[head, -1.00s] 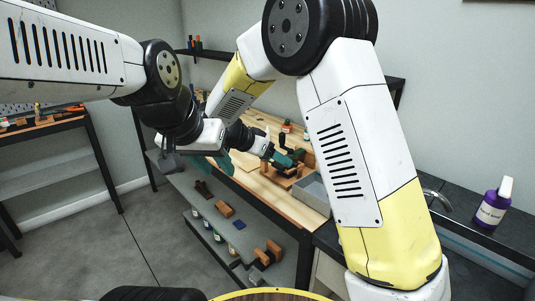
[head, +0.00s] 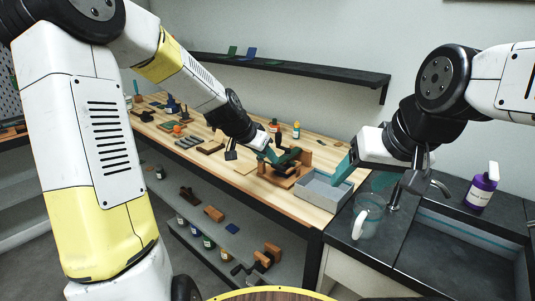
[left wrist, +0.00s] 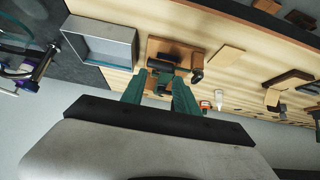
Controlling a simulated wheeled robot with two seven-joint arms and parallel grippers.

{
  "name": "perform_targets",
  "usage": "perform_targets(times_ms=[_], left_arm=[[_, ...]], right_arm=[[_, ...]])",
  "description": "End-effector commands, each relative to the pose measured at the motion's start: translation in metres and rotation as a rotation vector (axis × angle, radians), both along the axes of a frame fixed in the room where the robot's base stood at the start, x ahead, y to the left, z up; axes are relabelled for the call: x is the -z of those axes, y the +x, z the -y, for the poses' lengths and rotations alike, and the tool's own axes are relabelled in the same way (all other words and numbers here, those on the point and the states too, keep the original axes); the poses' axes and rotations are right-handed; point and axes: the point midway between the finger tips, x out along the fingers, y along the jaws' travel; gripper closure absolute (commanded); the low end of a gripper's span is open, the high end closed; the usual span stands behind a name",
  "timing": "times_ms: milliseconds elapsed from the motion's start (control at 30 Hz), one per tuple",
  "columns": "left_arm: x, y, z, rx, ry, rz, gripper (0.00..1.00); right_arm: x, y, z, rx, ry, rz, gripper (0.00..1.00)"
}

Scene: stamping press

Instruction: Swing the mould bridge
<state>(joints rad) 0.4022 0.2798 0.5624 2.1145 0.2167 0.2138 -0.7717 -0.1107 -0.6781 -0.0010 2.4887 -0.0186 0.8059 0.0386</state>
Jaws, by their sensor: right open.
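The stamping press stands on the bench, with a wooden base (head: 279,179), a wooden upright (head: 304,160) and dark parts on top. My left gripper (head: 270,154) is at the left side of these dark parts. In the left wrist view its green fingers (left wrist: 159,78) are apart, with dark press parts (left wrist: 160,65) between and beyond them. I cannot tell whether they touch. Which dark part is the mould bridge is unclear; the gripper partly hides it. My right gripper (head: 361,176) is open and empty above the right end of the bench, by the grey tray.
The grey tray (head: 313,202) sits right of the press; it also shows in the left wrist view (left wrist: 68,46). A clear jug (head: 367,213) and purple bottle (head: 482,188) stand by the sink. Several small tools and bottles lie along the bench to the left. A lower shelf holds more items.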

Motion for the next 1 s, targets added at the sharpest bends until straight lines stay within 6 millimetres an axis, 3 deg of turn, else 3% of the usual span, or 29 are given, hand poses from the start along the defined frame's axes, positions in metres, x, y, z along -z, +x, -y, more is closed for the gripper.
perform_targets(times_ms=[267, 733, 867, 1000], left_arm=[[0.014, 0.011, 0.007, 0.006, -0.007, 0.002, 0.64], [0.069, 0.047, 0.034, 0.006, -0.005, 0.002, 0.64], [0.067, 0.047, 0.029, 0.001, -0.002, 0.004, 0.89], [0.067, 0.047, 0.027, -0.003, -0.001, 0.004, 0.90]], right_arm=[[-0.001, -0.004, 0.000, -0.017, 0.000, 0.020, 0.33], [-0.001, -0.003, 0.000, -0.017, -0.001, 0.020, 0.33], [-0.001, -0.003, 0.000, -0.017, -0.001, 0.018, 0.33], [-0.001, -0.003, 0.000, -0.016, 0.000, 0.020, 0.33]])
